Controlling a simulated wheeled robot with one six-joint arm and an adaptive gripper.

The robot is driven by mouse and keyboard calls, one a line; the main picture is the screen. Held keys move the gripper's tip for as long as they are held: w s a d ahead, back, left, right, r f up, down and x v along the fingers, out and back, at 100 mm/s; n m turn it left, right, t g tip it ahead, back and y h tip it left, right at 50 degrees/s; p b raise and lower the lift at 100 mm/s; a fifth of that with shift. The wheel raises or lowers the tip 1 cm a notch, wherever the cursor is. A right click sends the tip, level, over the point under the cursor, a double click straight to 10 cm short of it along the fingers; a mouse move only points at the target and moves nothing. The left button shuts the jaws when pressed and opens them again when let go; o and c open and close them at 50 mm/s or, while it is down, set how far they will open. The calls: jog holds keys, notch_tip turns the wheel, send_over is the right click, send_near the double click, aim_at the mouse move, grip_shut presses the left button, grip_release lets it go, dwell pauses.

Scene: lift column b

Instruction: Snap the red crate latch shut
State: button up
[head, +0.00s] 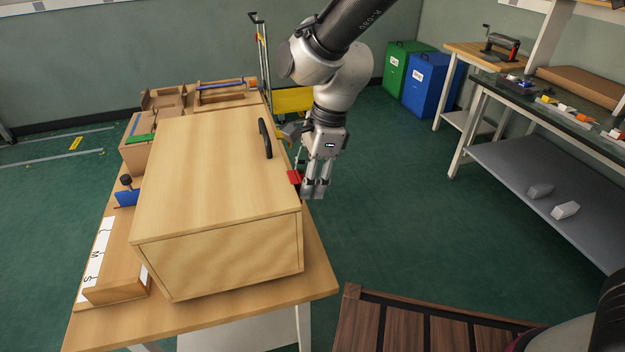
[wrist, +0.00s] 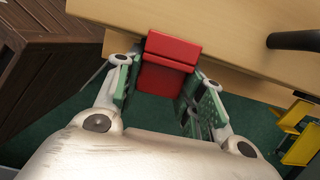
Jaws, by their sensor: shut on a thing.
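The red latch (head: 295,177) is on the right side of the closed wooden crate (head: 215,170), near the top edge. In the wrist view the red latch (wrist: 168,62) shows an upper block against the crate and a lower flap. My gripper (head: 318,192) points down beside the crate's right side. In the wrist view my gripper's fingers (wrist: 158,98) stand on both sides of the lower flap and are shut on it. I cannot tell whether the latch is fully closed.
The crate stands on a wooden table (head: 325,284). A black handle (head: 265,139) stands up from the lid near my gripper. A yellow cart (head: 292,99) is behind. A slatted dark wooden box (head: 405,322) is at the front right.

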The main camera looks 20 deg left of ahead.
jog(key=shift+a, duration=0.1)
dwell(0.3)
jog(key=o, duration=1)
jog(key=shift+r, duration=0.1)
jog(key=v, duration=1.1)
jog(key=shift+a+r, duration=0.15)
jog(key=shift+r, duration=0.3)
